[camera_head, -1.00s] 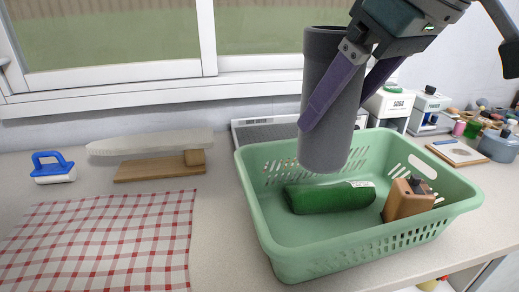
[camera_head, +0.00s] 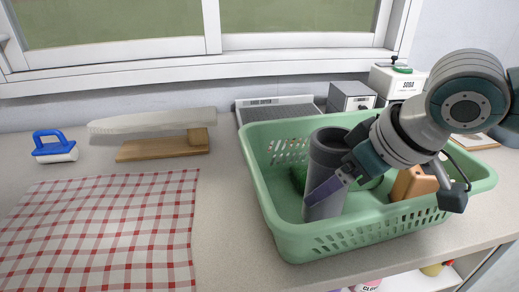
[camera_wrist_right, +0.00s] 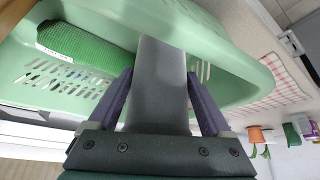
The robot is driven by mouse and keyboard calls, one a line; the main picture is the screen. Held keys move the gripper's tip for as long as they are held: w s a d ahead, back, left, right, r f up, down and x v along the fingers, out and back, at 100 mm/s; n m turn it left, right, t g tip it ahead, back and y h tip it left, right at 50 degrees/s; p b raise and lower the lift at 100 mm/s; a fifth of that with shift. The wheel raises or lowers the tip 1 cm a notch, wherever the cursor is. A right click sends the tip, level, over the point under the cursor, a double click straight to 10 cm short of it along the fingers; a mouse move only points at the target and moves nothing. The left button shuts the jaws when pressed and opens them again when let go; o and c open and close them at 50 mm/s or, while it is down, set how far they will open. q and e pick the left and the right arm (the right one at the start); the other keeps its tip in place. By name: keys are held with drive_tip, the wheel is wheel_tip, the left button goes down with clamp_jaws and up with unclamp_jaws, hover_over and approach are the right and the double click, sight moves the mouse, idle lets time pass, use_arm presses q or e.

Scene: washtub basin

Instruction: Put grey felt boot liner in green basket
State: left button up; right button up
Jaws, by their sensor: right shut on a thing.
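The grey felt boot liner (camera_head: 327,152) is a dark grey open-topped tube, slightly tilted, in the left part of the green basket (camera_head: 283,226). Its lower end is down inside the basket behind the front rim; I cannot tell whether it touches the floor. My right gripper (camera_head: 325,188) is shut on the liner, with one purple finger visible on its near side. In the right wrist view the liner (camera_wrist_right: 160,85) sits between both fingers, over the basket (camera_wrist_right: 185,18). My left gripper is not in view.
The basket also holds a green roll (camera_head: 298,178), partly hidden, and an orange-brown block (camera_head: 413,183). Appliances stand behind the basket.

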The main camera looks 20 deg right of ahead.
sight(331, 201)
drive_tip(key=shift+f, duration=1.6)
drive_tip(key=shift+f, duration=0.2)
drive_tip(key=o, duration=1.2)
drive_tip(key=shift+o, duration=0.2)
drive_tip(key=shift+r, duration=0.1)
drive_tip(key=shift+r, duration=0.25)
drive_tip(key=p+v, duration=0.2)
drive_tip(key=v, duration=0.9)
drive_tip(key=shift+s+d+r, duration=0.1)
drive_tip(key=shift+s+r, duration=0.15)
